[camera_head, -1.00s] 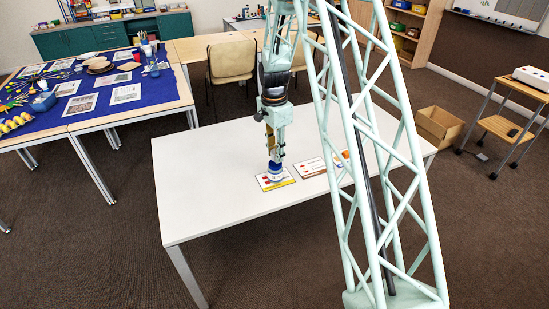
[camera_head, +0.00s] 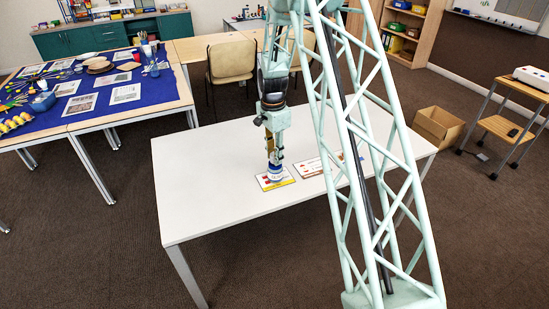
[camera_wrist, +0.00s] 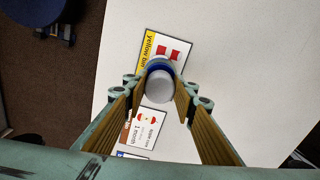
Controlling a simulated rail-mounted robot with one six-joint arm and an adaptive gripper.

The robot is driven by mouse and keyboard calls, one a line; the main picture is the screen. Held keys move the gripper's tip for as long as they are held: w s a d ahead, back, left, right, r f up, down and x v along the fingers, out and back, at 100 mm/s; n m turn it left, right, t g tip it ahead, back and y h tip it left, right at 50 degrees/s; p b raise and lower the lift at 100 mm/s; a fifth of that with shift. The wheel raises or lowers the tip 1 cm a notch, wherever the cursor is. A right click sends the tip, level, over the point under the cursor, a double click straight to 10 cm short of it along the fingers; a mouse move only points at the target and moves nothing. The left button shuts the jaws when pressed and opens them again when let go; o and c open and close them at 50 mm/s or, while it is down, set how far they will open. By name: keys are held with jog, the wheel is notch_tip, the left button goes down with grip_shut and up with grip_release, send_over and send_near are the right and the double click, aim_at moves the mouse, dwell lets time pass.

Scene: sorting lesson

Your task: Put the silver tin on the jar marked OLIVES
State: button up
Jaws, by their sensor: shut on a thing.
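A pale grey round tin (camera_wrist: 158,90), which fits the silver tin, sits between my fingertips in the wrist view. My gripper (camera_head: 274,160) is shut on it, low over the white table. It also shows in the wrist view (camera_wrist: 162,88). Directly under the tin is a jar with a blue lid (camera_wrist: 160,65) and a whitish body (camera_head: 274,178). The jar stands upright on a printed card. The tin overlaps the lid in the wrist view; I cannot tell whether they touch. The jar's marking is not legible, and my fingers mostly hide the tin in the head view.
The jar's card (camera_wrist: 147,50) has yellow and red print. Another card (camera_head: 310,168) lies right of it in the head view. The white table (camera_head: 210,190) is clear at left. My lattice column hides part of its right side. A blue-covered table (camera_head: 95,90) stands behind left.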

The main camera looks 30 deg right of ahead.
jog(key=shift+f, duration=0.4)
jog(key=o, duration=0.9)
jog(key=shift+r, duration=0.15)
jog(key=shift+a+r+p, duration=0.15)
jog(key=shift+r+p, duration=0.5)
jog(key=shift+r, duration=5.4)
